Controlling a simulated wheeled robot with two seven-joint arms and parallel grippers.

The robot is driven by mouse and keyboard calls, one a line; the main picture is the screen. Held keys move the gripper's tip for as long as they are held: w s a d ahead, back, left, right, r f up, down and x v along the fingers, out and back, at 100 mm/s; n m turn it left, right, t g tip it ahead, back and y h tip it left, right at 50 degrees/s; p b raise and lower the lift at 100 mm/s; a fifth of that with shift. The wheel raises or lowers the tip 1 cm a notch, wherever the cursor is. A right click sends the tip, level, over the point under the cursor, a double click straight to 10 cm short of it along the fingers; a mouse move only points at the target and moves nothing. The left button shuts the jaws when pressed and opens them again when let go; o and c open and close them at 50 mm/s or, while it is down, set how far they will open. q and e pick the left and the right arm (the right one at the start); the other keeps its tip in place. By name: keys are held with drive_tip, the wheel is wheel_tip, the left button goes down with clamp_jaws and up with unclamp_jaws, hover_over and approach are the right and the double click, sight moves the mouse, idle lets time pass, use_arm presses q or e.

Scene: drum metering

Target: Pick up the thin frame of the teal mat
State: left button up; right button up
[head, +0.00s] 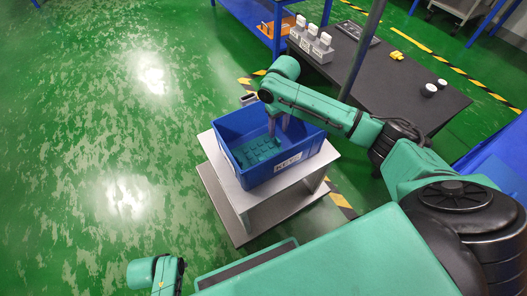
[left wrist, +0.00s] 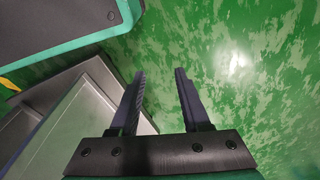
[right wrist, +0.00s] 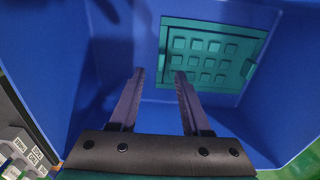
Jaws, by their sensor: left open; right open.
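The teal mat (head: 258,151) lies flat on the floor of a blue bin (head: 226,163). It has rows of raised squares inside a thin frame, and a small tab on one side. In the right wrist view the teal mat (right wrist: 206,52) shows almost whole, beyond my fingertips. My right gripper (right wrist: 160,75) is open and empty, pointing down inside the blue bin (right wrist: 110,50). Its fingertips are apart from the mat, near its closer edge. In the head view my right gripper (head: 278,130) partly hides the bin's inside. My left gripper (left wrist: 160,72) is open and empty above the floor, away from the bin.
The bin stands on a grey stand (head: 236,195) with a lower shelf. A dark table (head: 400,95) behind my right arm holds grey-white devices (head: 310,42), a yellow item (head: 397,55) and white-topped pieces (head: 430,90). The green floor at left is clear.

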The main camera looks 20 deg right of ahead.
sight(278, 139)
wheel_tip(278, 139, down, 4)
drive_tip(key=shift+f+b, duration=0.2)
drive_tip(key=shift+b, duration=0.55)
clamp_jaws()
use_arm(q)
drive_tip(key=r, duration=0.1)
drive_tip(key=w+r, duration=0.1)
drive_tip(key=d+r, duration=0.1)
drive_tip(key=r, duration=0.1)
drive_tip(key=shift+w, duration=0.25)
